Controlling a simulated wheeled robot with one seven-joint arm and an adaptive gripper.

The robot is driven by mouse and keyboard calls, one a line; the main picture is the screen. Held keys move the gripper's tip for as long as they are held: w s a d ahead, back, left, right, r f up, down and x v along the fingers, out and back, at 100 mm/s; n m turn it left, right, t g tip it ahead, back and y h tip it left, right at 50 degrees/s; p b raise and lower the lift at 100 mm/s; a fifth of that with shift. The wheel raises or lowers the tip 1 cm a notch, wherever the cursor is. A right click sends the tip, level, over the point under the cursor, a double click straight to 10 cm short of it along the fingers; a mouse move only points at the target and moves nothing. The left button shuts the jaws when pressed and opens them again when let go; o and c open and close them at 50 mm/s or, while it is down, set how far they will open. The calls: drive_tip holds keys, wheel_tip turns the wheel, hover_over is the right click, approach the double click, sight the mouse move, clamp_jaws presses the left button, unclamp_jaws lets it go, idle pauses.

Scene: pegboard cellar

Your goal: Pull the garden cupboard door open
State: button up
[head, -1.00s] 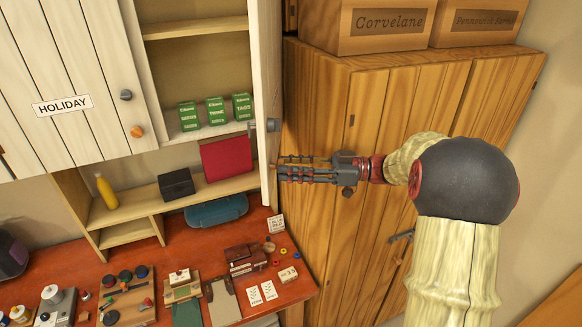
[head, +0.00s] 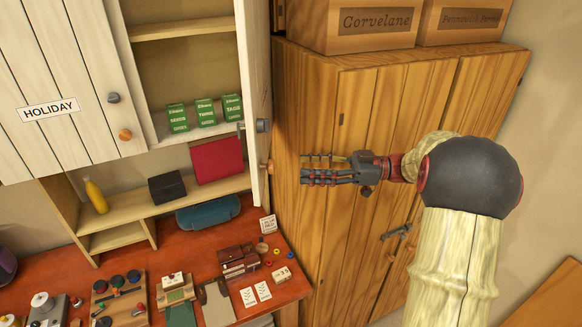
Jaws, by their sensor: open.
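The wall cupboard with green boxes marked Seeds, Twine and Tags (head: 205,112) has its right-hand door (head: 257,90) standing open, swung out and seen nearly edge-on. A grey knob (head: 262,126) and a wooden knob (head: 268,167) show at that door. No label shows on it from here. My gripper (head: 304,171) is to the right of the door, fingers pointing left towards the wooden knob. It is open and empty, with a visible gap between its fingertips and the knob.
A tall wooden cabinet (head: 370,110) stands close behind my gripper, with crates (head: 375,22) on top. The shut white door marked HOLIDAY (head: 70,60) is at left. Below, a red-brown bench (head: 205,265) carries tools, cards and small items.

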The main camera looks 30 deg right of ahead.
drive_tip(key=v, duration=0.4)
drive_tip(key=shift+s+d, duration=0.1)
drive_tip(key=shift+d, duration=0.05)
